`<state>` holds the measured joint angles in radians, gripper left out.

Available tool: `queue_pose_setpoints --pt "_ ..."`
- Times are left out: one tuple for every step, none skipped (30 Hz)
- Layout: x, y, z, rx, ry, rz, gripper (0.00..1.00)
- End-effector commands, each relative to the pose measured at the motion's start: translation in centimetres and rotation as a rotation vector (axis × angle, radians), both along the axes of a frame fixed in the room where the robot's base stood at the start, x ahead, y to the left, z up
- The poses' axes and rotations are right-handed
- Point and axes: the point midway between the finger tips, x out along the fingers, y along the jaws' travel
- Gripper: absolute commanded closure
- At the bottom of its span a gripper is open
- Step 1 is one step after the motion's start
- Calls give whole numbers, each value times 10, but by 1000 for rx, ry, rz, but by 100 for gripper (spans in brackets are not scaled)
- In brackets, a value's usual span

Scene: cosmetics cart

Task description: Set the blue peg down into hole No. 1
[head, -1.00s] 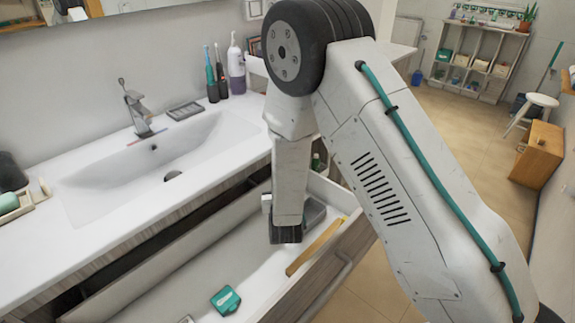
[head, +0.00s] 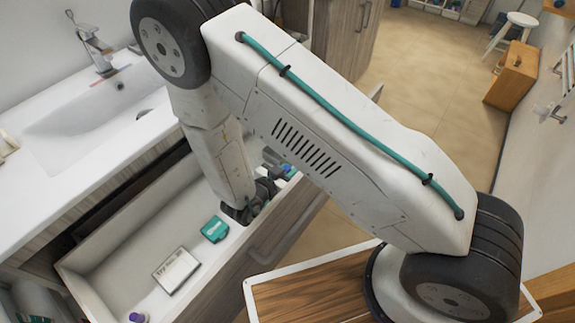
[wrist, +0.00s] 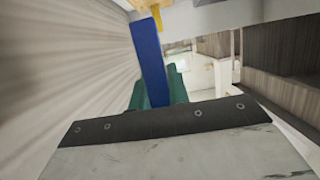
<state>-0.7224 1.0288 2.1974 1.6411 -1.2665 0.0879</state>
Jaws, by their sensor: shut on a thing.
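In the wrist view the blue peg (wrist: 149,58) is a long flat-sided bar, slightly tilted, rising from between teal pieces at my gripper (wrist: 160,88). My gripper is shut on it. In the head view my gripper (head: 255,200) is at the open drawer (head: 110,255), close to its front wall, and my arm hides much of it. The peg cannot be made out clearly there. No hole numbered 1 can be made out in either view.
In the drawer lie a teal box (head: 214,229), a white printed box (head: 175,270) and a purple-topped item (head: 138,317). The sink (head: 85,110) is behind at left. A wooden-topped surface (head: 315,295) is under my arm's base. In the wrist view a pale slatted wall stands close at left.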

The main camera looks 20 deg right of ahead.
Motion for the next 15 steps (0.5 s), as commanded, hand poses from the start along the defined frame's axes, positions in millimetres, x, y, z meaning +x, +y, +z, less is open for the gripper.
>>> queue_pose_setpoints --pt "0 0 0 0 0 0 100" --pt "0 0 0 0 0 0 100" --pt "0 0 0 0 0 1 100" --pt "0 1 0 0 0 1 100" --pt "-1 1 0 0 1 1 100" --pt "-1 2 0 -1 2 1 100" --pt "-1 1 -2 -2 1 1 100" --pt "-1 1 -4 -2 2 1 100" --pt "-1 1 -6 -2 2 1 100" --pt "-1 1 -9 -2 2 1 100" --pt "-1 1 -11 -2 1 1 100" --pt "-1 2 -15 -2 1 1 100" --pt "-1 1 -18 -2 2 1 100" --pt "-1 1 -21 -2 2 1 100" --pt "-1 1 -25 -2 2 2 100"
